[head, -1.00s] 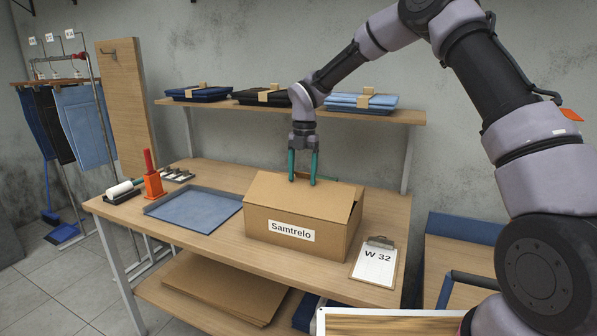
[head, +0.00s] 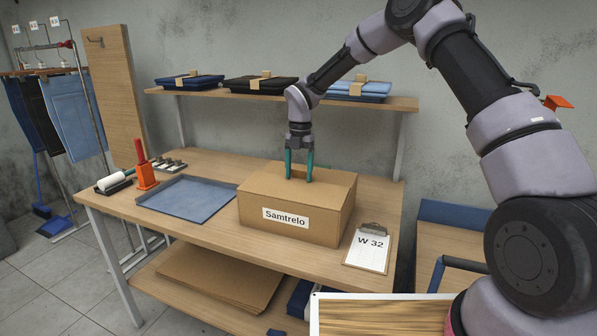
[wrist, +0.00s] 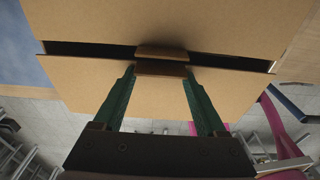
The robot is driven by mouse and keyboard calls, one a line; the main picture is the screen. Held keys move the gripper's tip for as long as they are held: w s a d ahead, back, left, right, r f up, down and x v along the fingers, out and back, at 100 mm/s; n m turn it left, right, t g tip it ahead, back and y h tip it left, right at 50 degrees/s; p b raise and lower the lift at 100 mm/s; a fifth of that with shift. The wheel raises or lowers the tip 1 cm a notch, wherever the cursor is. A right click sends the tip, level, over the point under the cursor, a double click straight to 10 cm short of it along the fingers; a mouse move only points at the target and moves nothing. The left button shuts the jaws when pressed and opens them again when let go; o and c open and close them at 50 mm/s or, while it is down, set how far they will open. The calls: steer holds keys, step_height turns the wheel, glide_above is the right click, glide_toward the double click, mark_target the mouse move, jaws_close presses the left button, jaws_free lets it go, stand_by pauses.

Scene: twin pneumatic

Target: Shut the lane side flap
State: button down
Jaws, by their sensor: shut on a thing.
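The cardboard box (head: 318,220), labelled "Samtrelo", stands on the workbench. In the head view its top (head: 325,187) looks nearly flat. In the wrist view two top flaps, the near one (wrist: 158,98) and the far one (wrist: 170,22), face each other across a narrow dark gap. Each has a small tab at its edge. My gripper (head: 298,180) points down at the box top. In the wrist view its green fingers (wrist: 160,71) are shut on the near flap's tab (wrist: 160,68). I cannot tell which flap is the lane side one.
A blue tray (head: 187,201) lies left of the box, a clipboard (head: 368,248) marked W 32 to its right. An orange holder (head: 146,177) and a roller (head: 112,181) stand at the bench's left. A shelf (head: 400,103) with folded clothes runs behind.

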steer(key=shift+d, duration=0.1)
jaws_free()
step_height(320, 180, up, 11)
steer(key=w, duration=0.1)
stand_by(0.3)
steer(key=shift+d+f, duration=0.1)
